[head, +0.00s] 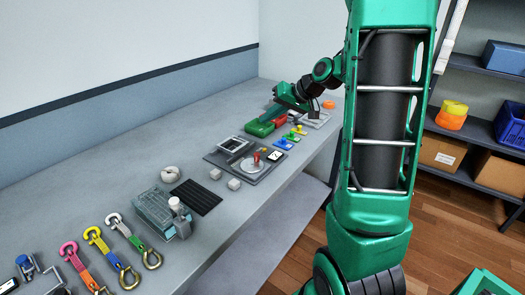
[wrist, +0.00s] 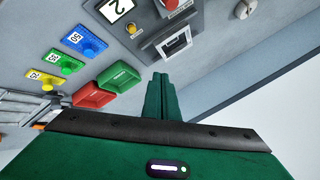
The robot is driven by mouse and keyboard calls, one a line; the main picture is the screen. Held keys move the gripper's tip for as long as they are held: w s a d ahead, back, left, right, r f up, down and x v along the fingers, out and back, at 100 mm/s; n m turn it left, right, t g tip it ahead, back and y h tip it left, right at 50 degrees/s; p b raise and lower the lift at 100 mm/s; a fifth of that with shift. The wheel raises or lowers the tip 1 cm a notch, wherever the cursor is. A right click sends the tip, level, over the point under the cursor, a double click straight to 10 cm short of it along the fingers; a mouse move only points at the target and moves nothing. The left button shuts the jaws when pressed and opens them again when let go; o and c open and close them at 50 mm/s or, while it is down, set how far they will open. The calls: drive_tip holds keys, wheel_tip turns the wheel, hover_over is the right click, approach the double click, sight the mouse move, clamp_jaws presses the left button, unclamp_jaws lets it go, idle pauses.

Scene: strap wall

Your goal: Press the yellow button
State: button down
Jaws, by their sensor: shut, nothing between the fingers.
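The yellow button (wrist: 132,29) is a small round amber-yellow cap on a grey panel (wrist: 148,42). In the head view the yellow button (head: 264,150) is tiny on the dark panel (head: 243,170). My gripper (wrist: 160,78) has its two green fingers together, with nothing between them. In the wrist view the fingertips are apart from the button, below and right of it, near a framed square window. In the head view my gripper (head: 270,115) is over the bench, beyond the panel.
A red knob (wrist: 172,4) and the framed window (wrist: 174,43) share the panel. Green (wrist: 119,77) and red (wrist: 94,96) bins and yellow, green and blue knobbed pieces (head: 283,144) lie close by.

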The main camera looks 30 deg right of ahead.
sight(265, 150)
drive_tip(key=shift+f, duration=0.15)
drive_tip(key=shift+f, duration=4.3)
drive_tip(key=shift+s+f, duration=0.1)
drive_tip(key=shift+f, duration=0.25)
drive_tip(key=shift+f, duration=0.4)
drive_tip(key=shift+r, duration=0.85)
drive_tip(key=shift+r, duration=0.1)
